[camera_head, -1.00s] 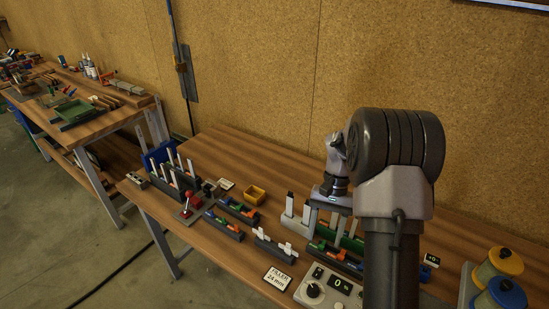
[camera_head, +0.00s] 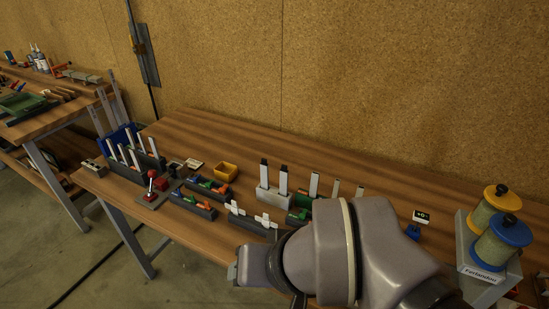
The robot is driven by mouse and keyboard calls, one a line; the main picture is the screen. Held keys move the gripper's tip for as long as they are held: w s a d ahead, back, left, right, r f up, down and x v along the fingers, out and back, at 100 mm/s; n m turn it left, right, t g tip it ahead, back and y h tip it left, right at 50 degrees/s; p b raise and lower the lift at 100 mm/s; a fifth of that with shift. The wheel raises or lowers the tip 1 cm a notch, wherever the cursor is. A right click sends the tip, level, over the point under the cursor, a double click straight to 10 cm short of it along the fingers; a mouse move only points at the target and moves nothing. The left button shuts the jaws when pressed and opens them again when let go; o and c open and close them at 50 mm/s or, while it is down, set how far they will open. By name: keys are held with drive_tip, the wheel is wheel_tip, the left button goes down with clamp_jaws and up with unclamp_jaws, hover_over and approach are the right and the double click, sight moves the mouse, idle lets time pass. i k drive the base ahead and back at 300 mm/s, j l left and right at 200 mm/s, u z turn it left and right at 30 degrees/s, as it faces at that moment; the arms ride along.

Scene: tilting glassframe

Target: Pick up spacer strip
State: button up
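Several pale upright strips stand in a dark rack (camera_head: 150,164) at the left of the bench. Two pale strips with black tops (camera_head: 283,180) stand in a light block (camera_head: 270,199) near the middle. A few more pale strips (camera_head: 314,185) stand to the right of it, partly hidden low down by my arm. Short white pieces (camera_head: 265,221) sit in a dark holder in front. I cannot tell which of these is the spacer strip. My arm fills the lower middle, its wrist at the bottom edge. My gripper's fingers do not show.
A red-knobbed lever (camera_head: 152,184) is at the left. Yellow and blue spools (camera_head: 502,240) stand at the right. The back strip of the bench is clear.

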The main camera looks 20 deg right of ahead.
sight(313, 189)
drive_tip(key=i+z, duration=0.15)
drive_tip(key=z, duration=0.25)
drive_tip(key=i+j+z, duration=0.1)
drive_tip(key=z, duration=0.25)
drive_tip(key=i+j+z, duration=0.15)
drive_tip(key=z, duration=0.25)
